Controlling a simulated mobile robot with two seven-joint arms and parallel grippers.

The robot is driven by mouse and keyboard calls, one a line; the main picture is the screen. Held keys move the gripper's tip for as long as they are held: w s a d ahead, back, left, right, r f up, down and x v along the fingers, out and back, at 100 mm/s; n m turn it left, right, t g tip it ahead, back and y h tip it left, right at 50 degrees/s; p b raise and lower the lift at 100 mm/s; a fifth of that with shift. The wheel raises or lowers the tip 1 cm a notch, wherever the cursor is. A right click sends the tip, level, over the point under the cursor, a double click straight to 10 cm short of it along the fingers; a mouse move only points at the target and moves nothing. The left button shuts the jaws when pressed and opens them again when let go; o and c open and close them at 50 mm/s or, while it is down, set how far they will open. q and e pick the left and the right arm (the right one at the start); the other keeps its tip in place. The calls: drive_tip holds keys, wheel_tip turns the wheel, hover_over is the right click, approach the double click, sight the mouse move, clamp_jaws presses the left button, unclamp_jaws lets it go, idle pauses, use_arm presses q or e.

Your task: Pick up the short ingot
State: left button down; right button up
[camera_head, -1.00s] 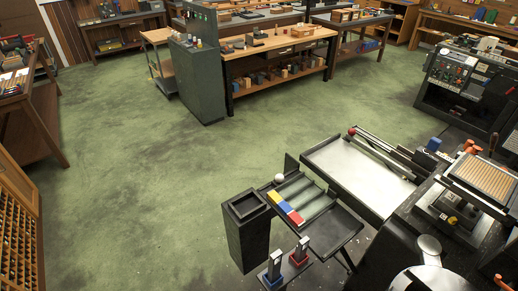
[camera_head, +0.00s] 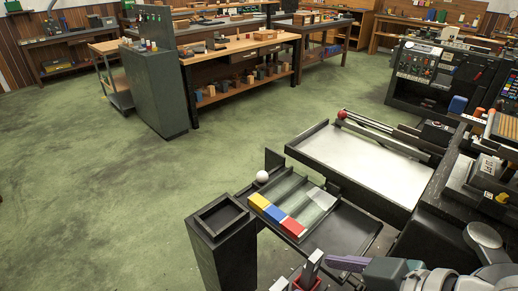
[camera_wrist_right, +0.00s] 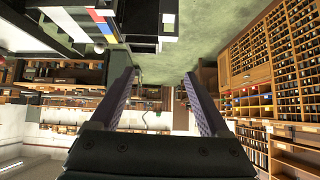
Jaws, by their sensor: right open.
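I cannot tell for sure which piece is the short ingot. A grey upright bar (camera_head: 312,265) stands in a red base (camera_head: 307,284) at the bottom of the head view; my arm partly hides this area. A dark tray (camera_head: 345,240) holds yellow (camera_head: 258,201), blue (camera_head: 274,213) and red (camera_head: 292,228) blocks in front of grey lanes (camera_head: 303,200). My right gripper (camera_head: 348,263), with purple fingers, is right of the upright bar. In the right wrist view its fingers (camera_wrist_right: 160,75) are apart with nothing between them. My left gripper is out of view.
A dark open-topped bin (camera_head: 222,217) stands left of the tray. A white ball (camera_head: 262,177) is at the tray's back corner. A large pale-topped tray table (camera_head: 355,162) lies behind, and machines (camera_head: 440,75) stand right. Green floor (camera_head: 90,200) at left is clear.

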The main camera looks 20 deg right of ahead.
drive_tip(key=w+d+f+t+y+b, duration=0.1)
drive_tip(key=d+f+b, duration=0.2)
drive_tip(key=f+b, duration=0.3)
drive_tip(key=w+d+f+t+b, duration=0.1)
drive_tip(key=d+f+b, duration=0.25)
drive_tip(key=f, duration=0.45)
drive_tip(key=t+b, duration=0.2)
drive_tip(key=b, duration=0.5)
approach(315, 273)
drive_tip(key=w+f, duration=0.1)
drive_tip(key=w, duration=0.1)
drive_tip(key=shift+n+y, duration=0.3)
drive_tip(key=shift+y, duration=0.1)
drive_tip(key=b+x, duration=0.2)
drive_tip(key=x, duration=0.2)
drive_tip(key=shift+w+a+f, duration=0.1)
drive_tip(key=shift+w+a, duration=0.05)
drive_tip(key=b+x, duration=0.3)
drive_tip(key=x, duration=0.1)
drive_tip(key=shift+f+b, duration=0.15)
drive_tip(key=shift+b, duration=0.2)
drive_tip(key=shift+w+a, duration=0.1)
drive_tip(key=shift+w, duration=0.25)
drive_tip(key=shift+g, duration=0.3)
drive_tip(key=shift+c, duration=0.5)
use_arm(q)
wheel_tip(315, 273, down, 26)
use_arm(e)
clamp_jaws()
